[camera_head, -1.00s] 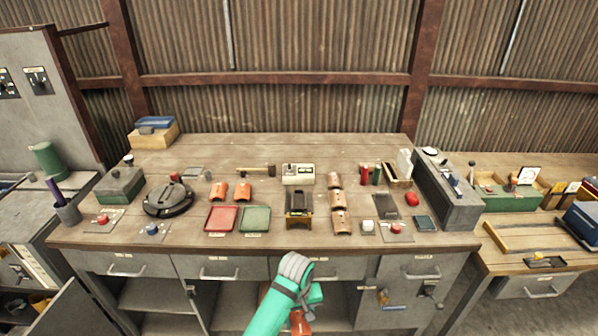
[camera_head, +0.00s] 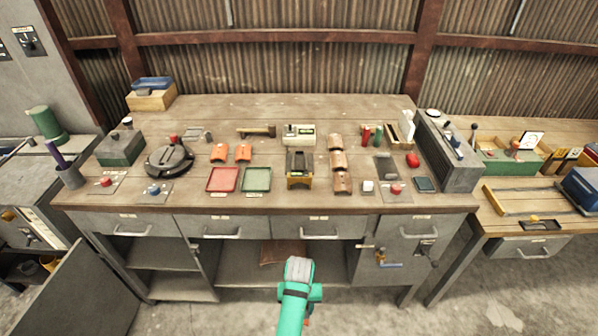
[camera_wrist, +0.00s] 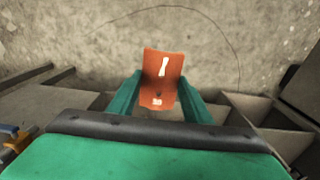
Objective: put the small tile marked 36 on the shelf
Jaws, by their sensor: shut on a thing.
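My gripper (camera_wrist: 158,98) is shut on an orange curved tile (camera_wrist: 162,72), seen in the wrist view between the two green fingers. The tile has a white mark on its face and a small label low down, too small to read surely. In the head view my gripper (camera_head: 298,275) is low in front of the bench and hides nearly all of the tile. Under the bench top is an open bay with a low shelf board (camera_head: 235,281). A brown flat piece (camera_head: 280,252) shows in that bay. Another open compartment with a shelf (camera_head: 160,256) is to its left.
On the bench top (camera_head: 220,112) stand several similar orange tiles (camera_head: 338,160), a red tray (camera_head: 222,180), a green tray (camera_head: 257,180) and a dark round device (camera_head: 169,158). An open cabinet door (camera_head: 85,285) juts out at lower left. Floor in front is clear.

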